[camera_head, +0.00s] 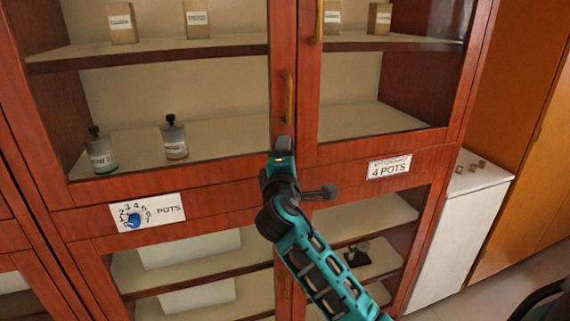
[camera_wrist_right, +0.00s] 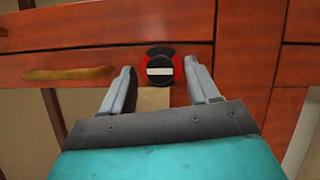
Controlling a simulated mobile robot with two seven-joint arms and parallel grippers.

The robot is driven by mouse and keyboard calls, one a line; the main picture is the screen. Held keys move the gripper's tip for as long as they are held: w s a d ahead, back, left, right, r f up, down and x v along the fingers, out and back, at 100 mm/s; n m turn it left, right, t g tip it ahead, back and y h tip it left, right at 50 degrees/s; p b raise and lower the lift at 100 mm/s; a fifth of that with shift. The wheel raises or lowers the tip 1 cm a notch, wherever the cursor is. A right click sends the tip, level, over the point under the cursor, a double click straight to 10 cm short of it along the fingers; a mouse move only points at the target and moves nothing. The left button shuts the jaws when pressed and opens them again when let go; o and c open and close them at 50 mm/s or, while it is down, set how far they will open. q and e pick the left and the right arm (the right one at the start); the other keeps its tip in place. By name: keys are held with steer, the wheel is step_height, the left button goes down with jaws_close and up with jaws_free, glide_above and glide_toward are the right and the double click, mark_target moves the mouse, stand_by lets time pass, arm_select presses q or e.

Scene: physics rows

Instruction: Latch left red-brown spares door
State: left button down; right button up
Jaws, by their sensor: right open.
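The left red-brown door (camera_head: 283,50) is glazed, has a brass handle (camera_head: 287,95) and looks flush with the door beside it. My right gripper (camera_head: 283,146) is at its lower inner corner, below the handle. In the right wrist view, my right gripper (camera_wrist_right: 159,68) is open, its fingers either side of a round black knob (camera_wrist_right: 160,72). The knob has a level white bar and sits on a disc showing red. I cannot tell whether the fingers touch it. The brass handle (camera_wrist_right: 68,74) is left of it. In the head view my gripper hides the knob. My left gripper is out of view.
A right glazed door has its own handle (camera_head: 319,20). Bottles (camera_head: 174,137) and small boxes (camera_head: 121,23) stand on shelves inside. Below are a dial plate (camera_head: 147,213) and a "4 POTS" plate (camera_head: 389,166). A white counter (camera_head: 475,180) stands at right.

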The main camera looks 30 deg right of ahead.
steer(key=b+v, duration=0.1)
steer(key=v, duration=1.1)
steer(key=shift+s+a, duration=0.15)
steer(key=shift+s, duration=0.2)
steer(key=shift+f, duration=0.1)
steer(key=s+a+f+m+g+y, duration=0.1)
steer(key=s+a+f+y, duration=0.2)
steer(key=f, duration=0.7)
steer(key=a+f+m+g+y, duration=0.1)
steer(key=a+f+y, duration=0.2)
steer(key=f+y, duration=0.5)
steer(key=s+a+f+m+g+y, duration=0.2)
steer(key=s+f+m, duration=0.5)
steer(key=s+f, duration=0.5)
steer(key=shift+s+a+f+m, duration=0.15)
steer(key=shift+a+f+m, duration=0.25)
steer(key=shift+f, duration=0.5)
